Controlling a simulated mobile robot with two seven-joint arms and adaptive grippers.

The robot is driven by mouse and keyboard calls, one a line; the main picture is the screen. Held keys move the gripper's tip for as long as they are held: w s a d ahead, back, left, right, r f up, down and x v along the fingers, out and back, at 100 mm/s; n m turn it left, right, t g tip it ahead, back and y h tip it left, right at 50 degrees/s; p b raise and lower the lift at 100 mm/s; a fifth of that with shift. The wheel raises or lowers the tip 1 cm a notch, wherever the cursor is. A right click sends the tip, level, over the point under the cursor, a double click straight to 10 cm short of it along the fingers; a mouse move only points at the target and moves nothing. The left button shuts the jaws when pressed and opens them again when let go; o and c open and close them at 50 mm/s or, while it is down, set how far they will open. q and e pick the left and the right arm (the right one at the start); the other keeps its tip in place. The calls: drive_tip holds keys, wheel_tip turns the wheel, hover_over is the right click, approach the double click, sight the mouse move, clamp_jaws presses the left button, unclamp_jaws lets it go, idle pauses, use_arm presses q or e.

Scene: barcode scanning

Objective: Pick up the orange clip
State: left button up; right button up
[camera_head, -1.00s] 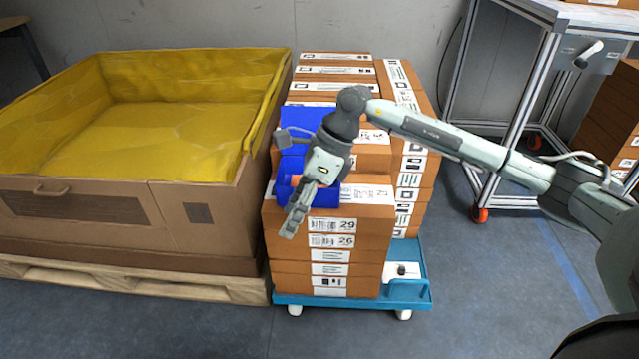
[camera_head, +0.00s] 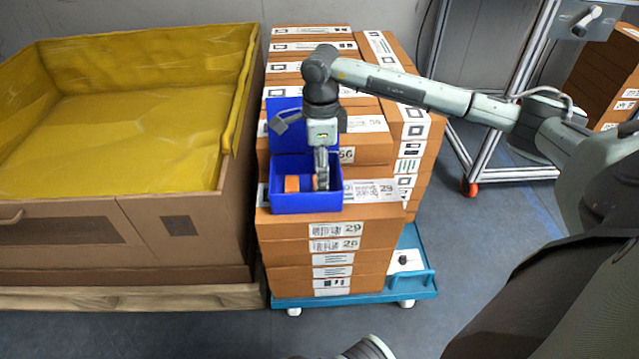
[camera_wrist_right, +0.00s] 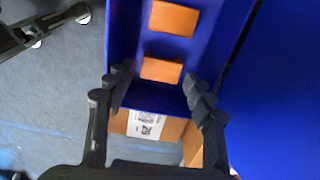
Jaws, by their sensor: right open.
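In the wrist view, two orange clips, a nearer one (camera_wrist_right: 161,69) and a farther one (camera_wrist_right: 174,18), lie in a blue bin (camera_wrist_right: 121,45). In the head view an orange clip (camera_head: 292,183) shows in the bin (camera_head: 307,203), left of my right gripper's fingers; the other is mostly hidden by the gripper. My right gripper (camera_head: 322,186) points down into the bin. In the wrist view its open fingers (camera_wrist_right: 158,84) stand on either side of the nearer clip's near end, with nothing held. My left gripper is not in view.
The bin rests on stacked brown boxes (camera_head: 300,254) on a blue cart (camera_head: 350,294). Taller box stacks stand behind and to the right. A large yellow-lined crate (camera_head: 130,120) is close on the left. Open floor (camera_head: 480,225) lies to the right.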

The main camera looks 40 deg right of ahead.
wheel_tip(320, 180, down, 3)
drive_tip(key=shift+r, duration=0.15)
drive_tip(key=shift+c, duration=0.2)
drive_tip(key=c, duration=0.6)
drive_tip(key=shift+o, duration=0.2)
drive_tip(key=shift+r, duration=0.1)
drive_tip(key=shift+w+r, duration=0.1)
drive_tip(key=shift+r, duration=0.45)
wheel_tip(320, 180, up, 3)
drive_tip(key=shift+f, duration=0.2)
drive_tip(key=w+a+r, duration=0.5)
drive_tip(key=a+r, duration=0.2)
drive_tip(key=a, duration=0.3)
drive_tip(key=shift+w+a, duration=0.2)
